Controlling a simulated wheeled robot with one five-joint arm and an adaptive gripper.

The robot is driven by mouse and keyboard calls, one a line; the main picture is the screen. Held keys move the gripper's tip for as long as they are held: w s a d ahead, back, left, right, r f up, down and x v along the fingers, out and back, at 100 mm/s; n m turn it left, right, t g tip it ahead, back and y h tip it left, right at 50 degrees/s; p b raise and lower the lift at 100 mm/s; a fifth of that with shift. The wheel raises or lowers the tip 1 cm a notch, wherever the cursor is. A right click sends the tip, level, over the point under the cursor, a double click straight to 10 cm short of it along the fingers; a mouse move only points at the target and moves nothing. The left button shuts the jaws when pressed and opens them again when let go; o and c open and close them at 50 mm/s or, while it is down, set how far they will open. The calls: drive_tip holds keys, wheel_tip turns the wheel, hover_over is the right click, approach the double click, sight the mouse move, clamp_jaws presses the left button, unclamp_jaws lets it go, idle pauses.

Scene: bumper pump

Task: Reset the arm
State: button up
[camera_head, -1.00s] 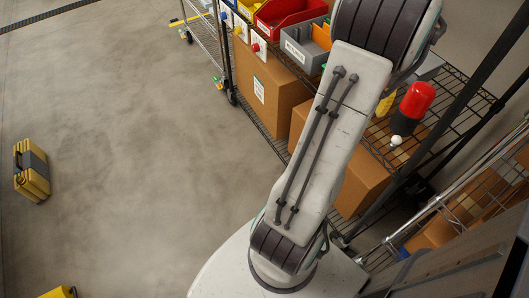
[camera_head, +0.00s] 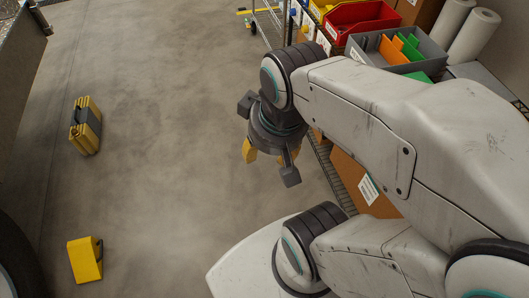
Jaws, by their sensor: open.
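My arm (camera_head: 390,110) is folded across the right half of the head view. It reaches up from my white base and bends back toward the left. My gripper (camera_head: 266,166) hangs at the end of the arm, left of the shelf. Its yellow-tipped and dark fingers are spread apart, and nothing shows between them. It is over bare floor in the picture, clear of the shelf bins. The arm hides much of the shelf on the right.
A wire shelf at the upper right holds a red bin (camera_head: 352,17), a grey bin (camera_head: 424,57) with orange and green dividers, white rolls (camera_head: 470,36) and cardboard boxes. A yellow and grey case (camera_head: 86,126) and a yellow object (camera_head: 85,260) stand on the open floor at left.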

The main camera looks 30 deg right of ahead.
drive_tip(key=shift+s+a+f+n, duration=0.2)
drive_tip(key=shift+s+a+n, duration=0.1)
drive_tip(key=shift+s+a, duration=0.3)
drive_tip(key=shift+w+r, duration=0.1)
wheel_tip(320, 180, up, 4)
drive_tip(key=p, duration=0.3)
drive_tip(key=shift+p, duration=0.3)
idle(0.5)
